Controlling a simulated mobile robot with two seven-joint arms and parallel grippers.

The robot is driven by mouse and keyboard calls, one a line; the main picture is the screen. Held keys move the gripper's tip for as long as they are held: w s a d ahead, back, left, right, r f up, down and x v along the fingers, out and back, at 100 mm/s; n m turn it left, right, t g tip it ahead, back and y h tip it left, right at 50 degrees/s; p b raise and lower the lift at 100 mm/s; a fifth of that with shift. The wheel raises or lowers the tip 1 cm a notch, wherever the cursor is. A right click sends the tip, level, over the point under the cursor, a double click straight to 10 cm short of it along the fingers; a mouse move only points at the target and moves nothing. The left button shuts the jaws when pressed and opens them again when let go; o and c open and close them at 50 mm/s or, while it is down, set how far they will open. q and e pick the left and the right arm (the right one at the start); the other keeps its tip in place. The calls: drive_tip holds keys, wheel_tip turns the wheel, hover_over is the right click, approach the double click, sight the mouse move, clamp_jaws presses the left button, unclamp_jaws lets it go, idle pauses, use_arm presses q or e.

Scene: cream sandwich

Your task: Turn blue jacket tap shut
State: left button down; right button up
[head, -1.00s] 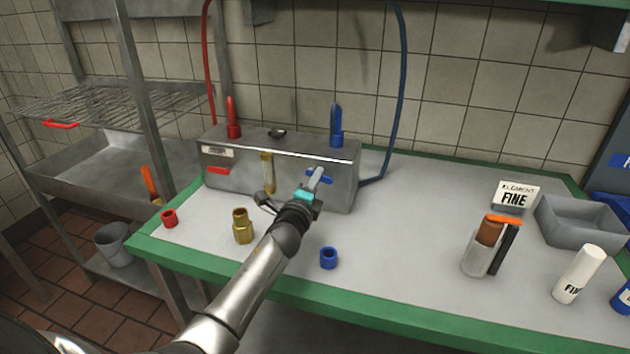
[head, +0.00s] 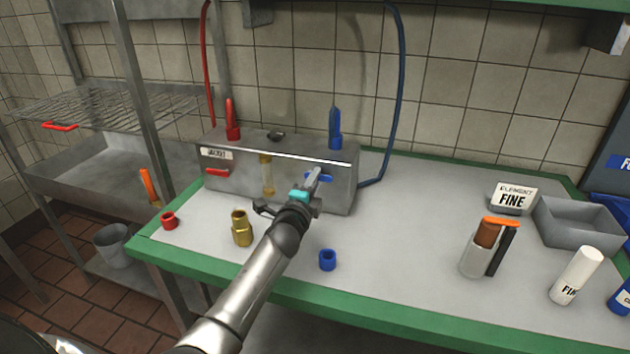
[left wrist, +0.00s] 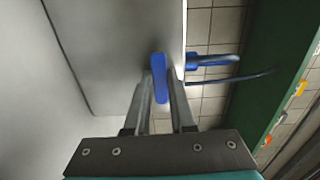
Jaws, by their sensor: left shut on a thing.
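The blue jacket tap (head: 326,178) is on the front face of the grey metal box (head: 342,198), near its right end. Its handle lies roughly level in the head view. My left gripper (head: 315,175) reaches the tap from the front, shut on the handle. In the left wrist view the blue tap handle (left wrist: 159,80) sits between the two fingertips (left wrist: 161,84), its length running along the fingers. Part of the handle is hidden by the fingers in the head view. My right gripper is not in view.
A red tap (head: 216,172) is on the box's left, under a "JACKET" label (head: 217,153). A brass fitting (head: 242,228) and blue cap (head: 327,260) lie near my arm.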

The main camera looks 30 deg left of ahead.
use_arm(q)
drive_tip(key=c, duration=0.8)
unclamp_jaws()
drive_tip(key=shift+o, duration=0.2)
drive_tip(key=shift+s, duration=0.1)
drive_tip(key=p+v, duration=0.2)
drive_tip(key=v, duration=1.3)
drive_tip(key=shift+s, duration=0.1)
